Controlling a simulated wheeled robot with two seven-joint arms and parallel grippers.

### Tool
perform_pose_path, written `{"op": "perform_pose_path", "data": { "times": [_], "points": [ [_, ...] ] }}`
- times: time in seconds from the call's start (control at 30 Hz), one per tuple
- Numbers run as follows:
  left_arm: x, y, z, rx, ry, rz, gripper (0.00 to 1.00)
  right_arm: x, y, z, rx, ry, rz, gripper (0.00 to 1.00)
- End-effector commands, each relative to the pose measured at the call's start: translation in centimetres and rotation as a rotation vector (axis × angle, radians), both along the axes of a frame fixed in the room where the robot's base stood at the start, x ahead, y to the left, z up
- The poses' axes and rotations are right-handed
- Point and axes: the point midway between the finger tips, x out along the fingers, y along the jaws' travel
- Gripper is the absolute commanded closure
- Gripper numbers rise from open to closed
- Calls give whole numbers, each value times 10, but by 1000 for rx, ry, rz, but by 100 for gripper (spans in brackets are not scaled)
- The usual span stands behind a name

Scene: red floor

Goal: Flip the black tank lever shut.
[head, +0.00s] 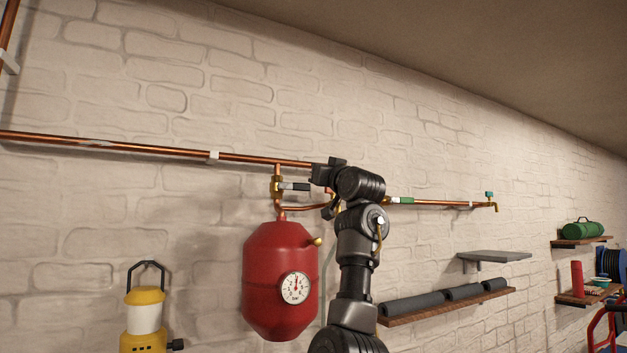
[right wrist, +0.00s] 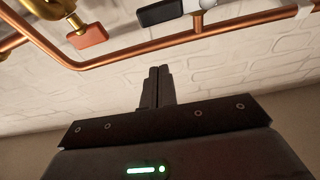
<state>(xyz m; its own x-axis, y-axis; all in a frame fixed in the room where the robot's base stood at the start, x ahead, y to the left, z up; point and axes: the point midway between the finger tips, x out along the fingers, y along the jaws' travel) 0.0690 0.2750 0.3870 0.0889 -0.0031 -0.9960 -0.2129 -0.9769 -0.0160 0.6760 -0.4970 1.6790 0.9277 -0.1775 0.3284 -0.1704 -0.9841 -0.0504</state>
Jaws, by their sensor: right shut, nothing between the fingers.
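The black tank lever (head: 294,186) sits on a brass valve (head: 277,187) above the red tank (head: 280,265). It lies roughly level, pointing right, crosswise to the short upright copper pipe. A black lever with a silver part also shows at the top of the right wrist view (right wrist: 162,13), partly cut off. My right gripper (head: 318,174) is just right of the lever's end and slightly above it in the head view. In the right wrist view its fingers (right wrist: 158,72) are together and empty, with a visible gap to the lever. My left gripper is not in view.
A long copper pipe (head: 120,144) runs along the white brick wall. A green lever (head: 402,200) is right of my arm. An orange-red handle (right wrist: 88,37) is near the pipe bend. A yellow lantern (head: 145,315) stands lower left; a shelf (head: 450,306) is lower right.

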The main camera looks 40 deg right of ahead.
Motion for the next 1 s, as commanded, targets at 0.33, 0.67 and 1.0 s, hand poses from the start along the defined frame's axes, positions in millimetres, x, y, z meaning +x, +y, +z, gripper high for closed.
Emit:
{"op": "perform_pose_path", "data": {
  "times": [0.33, 0.67, 1.0],
  "points": [
    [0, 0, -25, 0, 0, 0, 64, -35, 6, -13, 1, -1, 0, 100],
    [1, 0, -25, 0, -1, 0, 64, -37, 6, -12, 1, -1, -1, 100],
    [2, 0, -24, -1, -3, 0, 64, -37, 6, -12, 0, -1, -1, 100]
  ]
}}
